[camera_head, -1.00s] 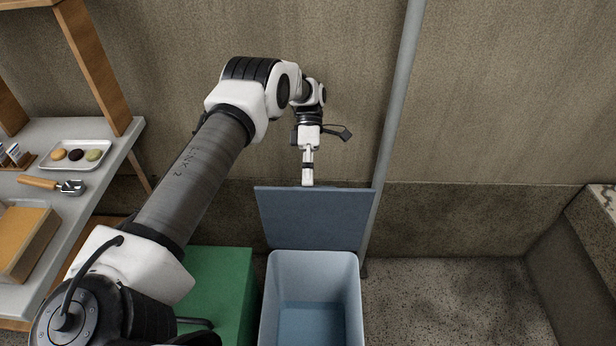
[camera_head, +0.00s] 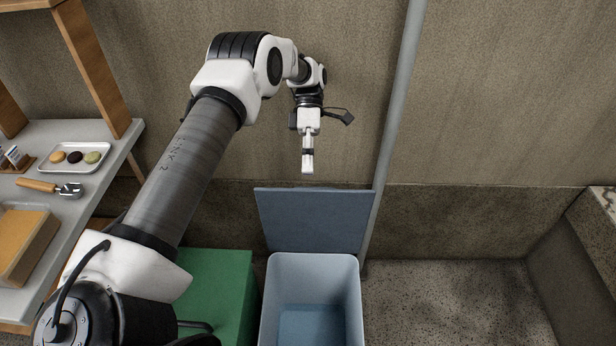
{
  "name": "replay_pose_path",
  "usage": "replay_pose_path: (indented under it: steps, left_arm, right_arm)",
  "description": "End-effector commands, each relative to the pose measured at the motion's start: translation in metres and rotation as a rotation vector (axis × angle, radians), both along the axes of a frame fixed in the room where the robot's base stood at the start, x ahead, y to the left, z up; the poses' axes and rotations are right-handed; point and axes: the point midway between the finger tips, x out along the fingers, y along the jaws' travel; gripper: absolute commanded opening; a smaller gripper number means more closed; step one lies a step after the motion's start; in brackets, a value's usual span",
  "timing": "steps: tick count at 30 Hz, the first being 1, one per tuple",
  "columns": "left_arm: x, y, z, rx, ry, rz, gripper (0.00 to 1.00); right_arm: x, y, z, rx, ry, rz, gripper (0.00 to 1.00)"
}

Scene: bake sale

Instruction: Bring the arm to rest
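My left arm reaches in from the lower left toward the back wall. My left gripper (camera_head: 308,165) points down above the raised lid (camera_head: 314,221) of a light-blue bin (camera_head: 311,268). It is seen edge-on, so I cannot tell whether its fingers are open or shut. Nothing shows hanging from it. There is a gap between its tip and the lid's top edge. My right gripper is not in view.
A grey counter (camera_head: 90,218) at the left holds a white tray (camera_head: 76,156) with three macarons, a wooden-handled scoop (camera_head: 50,188) and a tan box (camera_head: 22,240). A green box (camera_head: 222,285) stands beside the bin. A grey pole (camera_head: 398,100) rises behind. The floor at right is clear.

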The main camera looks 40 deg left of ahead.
Motion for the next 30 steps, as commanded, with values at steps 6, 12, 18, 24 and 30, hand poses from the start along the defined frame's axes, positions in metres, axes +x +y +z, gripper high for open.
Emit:
replay_pose_path:
  steps: [6,12,18,24,30]
  left_arm:
    - [0.000,0.000,0.040,-0.001,-0.002,-0.001,0.39]
    - [-0.001,-0.001,0.044,0.000,0.000,0.000,0.39]
    - [-0.001,-0.001,0.044,-0.001,0.000,-0.001,0.39]
    - [-0.001,-0.001,0.047,-0.001,0.000,-0.001,0.39]
    - [0.000,-0.001,0.083,-0.001,0.000,-0.001,0.39]
  right_arm:
    - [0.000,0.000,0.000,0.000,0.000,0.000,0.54]
    - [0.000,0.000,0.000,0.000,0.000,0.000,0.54]
    - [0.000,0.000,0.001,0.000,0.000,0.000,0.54]
    - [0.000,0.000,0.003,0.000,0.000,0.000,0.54]
    - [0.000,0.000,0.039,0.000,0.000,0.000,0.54]
